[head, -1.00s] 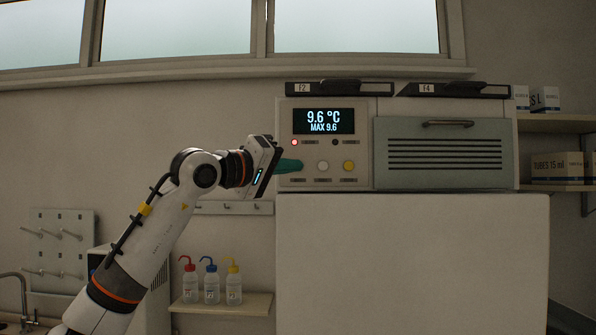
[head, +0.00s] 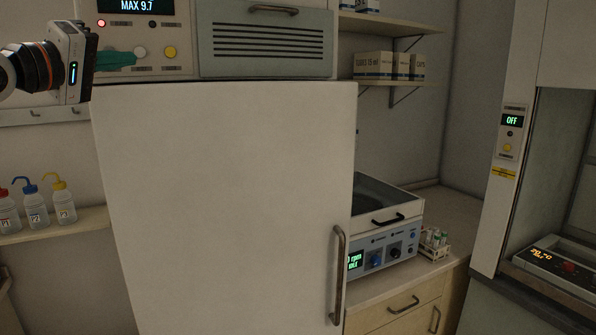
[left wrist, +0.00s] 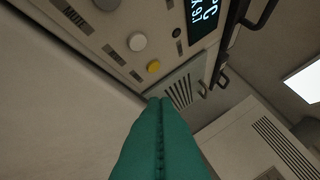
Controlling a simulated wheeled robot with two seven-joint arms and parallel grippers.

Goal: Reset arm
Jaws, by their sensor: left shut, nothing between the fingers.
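My left gripper (head: 118,60) is at the upper left of the head view, its green fingers shut with nothing between them. The fingers are in front of the lower left of the instrument's control panel (head: 184,52) and hide part of its button row. In the left wrist view the closed green fingers (left wrist: 160,102) point up toward the panel. Whether they touch it cannot be told. A white button (head: 140,52) and a yellow button (head: 170,52) show to the right of the fingertips. A red lamp (head: 101,23) glows below the display (head: 136,6), which reads MAX 9.7. My right gripper is not in view.
A low shelf with wash bottles (head: 35,203) is at left. A centrifuge (head: 385,245) and a tube rack (head: 434,243) sit on the right counter. A fume hood (head: 515,60) stands far right.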

